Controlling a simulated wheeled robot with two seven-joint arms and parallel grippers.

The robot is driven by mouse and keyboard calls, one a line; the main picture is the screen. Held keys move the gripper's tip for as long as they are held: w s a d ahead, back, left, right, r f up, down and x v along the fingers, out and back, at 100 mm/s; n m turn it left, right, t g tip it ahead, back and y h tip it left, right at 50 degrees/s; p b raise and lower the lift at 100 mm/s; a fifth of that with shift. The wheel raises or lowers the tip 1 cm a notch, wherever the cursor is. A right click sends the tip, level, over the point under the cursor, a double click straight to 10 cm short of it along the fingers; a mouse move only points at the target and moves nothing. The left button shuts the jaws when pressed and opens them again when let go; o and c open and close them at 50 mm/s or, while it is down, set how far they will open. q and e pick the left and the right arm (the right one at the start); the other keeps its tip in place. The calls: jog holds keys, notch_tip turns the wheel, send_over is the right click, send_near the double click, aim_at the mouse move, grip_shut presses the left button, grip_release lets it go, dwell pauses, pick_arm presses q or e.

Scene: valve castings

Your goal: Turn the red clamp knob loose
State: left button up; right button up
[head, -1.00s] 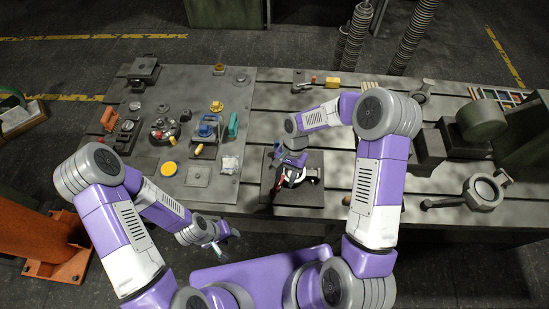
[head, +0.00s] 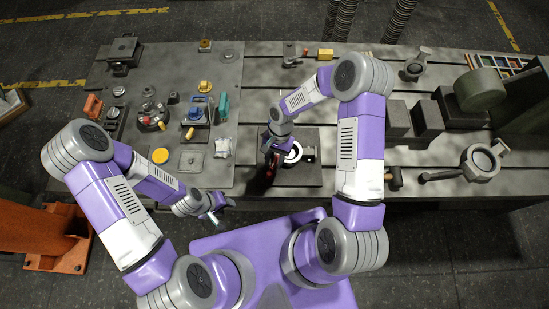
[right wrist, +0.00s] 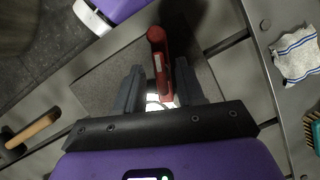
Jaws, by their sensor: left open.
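The red clamp knob (head: 270,170) shows as a red bar beside a white ring-shaped part (head: 293,152) on a dark square plate (head: 313,172). In the right wrist view the red knob (right wrist: 158,55) stands between the fingers of my right gripper (right wrist: 160,80). Slim gaps seem to show between the red piece and both fingers. In the head view my right gripper (head: 272,150) is over the left side of the plate and partly hides the knob. My left gripper (head: 215,214) is open and empty near the table's front edge, away from the knob.
A wooden-handled hammer (right wrist: 33,132) lies right of the plate in the head view. A folded cloth (head: 222,147), a yellow disc (head: 160,156) and a teal brush (head: 222,105) lie to the left. A grey ring-shaped casting (head: 480,163) stands at the right.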

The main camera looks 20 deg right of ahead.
grip_shut()
